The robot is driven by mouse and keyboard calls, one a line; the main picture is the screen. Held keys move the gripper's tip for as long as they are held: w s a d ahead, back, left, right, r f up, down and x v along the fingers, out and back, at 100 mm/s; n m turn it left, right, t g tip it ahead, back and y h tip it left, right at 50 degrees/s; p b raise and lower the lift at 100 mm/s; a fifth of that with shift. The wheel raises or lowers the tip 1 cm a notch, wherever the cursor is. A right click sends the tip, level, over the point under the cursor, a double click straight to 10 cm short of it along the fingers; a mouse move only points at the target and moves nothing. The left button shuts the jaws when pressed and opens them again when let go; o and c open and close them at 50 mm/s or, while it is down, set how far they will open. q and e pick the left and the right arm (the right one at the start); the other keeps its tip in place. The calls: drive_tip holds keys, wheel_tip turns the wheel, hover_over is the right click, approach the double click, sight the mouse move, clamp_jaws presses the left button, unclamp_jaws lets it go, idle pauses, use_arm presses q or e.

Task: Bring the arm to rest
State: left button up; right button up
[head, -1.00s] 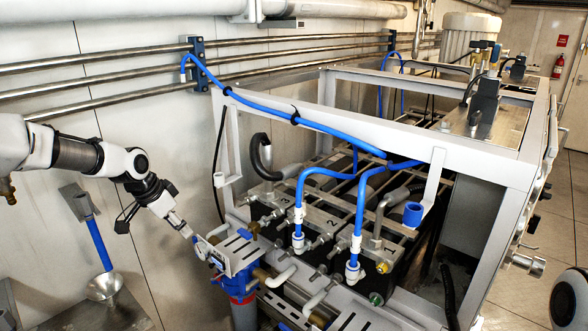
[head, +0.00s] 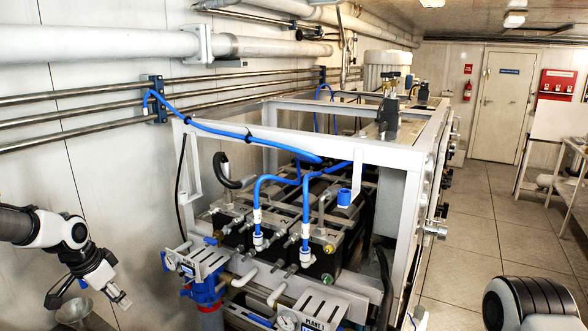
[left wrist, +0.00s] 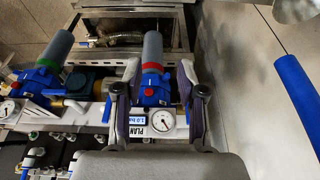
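My left arm comes in from the left in the head view, with its gripper (head: 118,298) hanging low and pointing down to the right. It is clear of the watermaker (head: 300,145), to the left of its gauge panel (head: 203,262). In the left wrist view the two fingers of my left gripper (left wrist: 160,70) stand apart with nothing between them. Beyond them show a pressure gauge (left wrist: 162,121) and a blue filter housing (left wrist: 153,90) with a red ring. My right gripper is not in view.
A grey funnel (head: 70,310) stands below my left arm. Steel pipes (head: 70,105) run along the left wall. Blue hoses (head: 262,195) cross the watermaker frame. A dark and white rounded part (head: 530,303) shows at lower right. The tiled floor (head: 475,230) on the right is open.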

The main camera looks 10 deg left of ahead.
use_arm(q)
drive_tip(key=s+d+f+m+g+b, duration=0.1)
drive_tip(key=s+d+f+g, duration=0.1)
drive_tip(key=s+d+f, duration=0.45)
drive_tip(key=s+d+f+g, duration=0.2)
drive_tip(key=s+f, duration=0.1)
drive_tip(key=f, duration=0.6)
drive_tip(key=s+d+f+m+g+b, duration=0.1)
drive_tip(key=s+d+f+g, duration=0.1)
drive_tip(key=s+d+f, duration=0.4)
drive_tip(key=s+d+f+n, duration=0.1)
drive_tip(key=s+d+f, duration=0.25)
drive_tip(key=s, duration=0.35)
drive_tip(key=s+d+f+n+b, duration=0.1)
drive_tip(key=s+d+f+n, duration=0.1)
drive_tip(key=s+f, duration=0.3)
drive_tip(key=s+d+f+n, duration=0.1)
drive_tip(key=s+d+f, duration=0.15)
drive_tip(key=s, duration=0.55)
drive_tip(key=w+n+t, duration=0.1)
drive_tip(key=w+r+n+t+y, duration=0.1)
drive_tip(key=w, duration=0.1)
drive_tip(key=w+n, duration=0.1)
drive_tip(key=shift+w+a+r+t, duration=0.15)
drive_tip(key=shift+a+t, duration=0.25)
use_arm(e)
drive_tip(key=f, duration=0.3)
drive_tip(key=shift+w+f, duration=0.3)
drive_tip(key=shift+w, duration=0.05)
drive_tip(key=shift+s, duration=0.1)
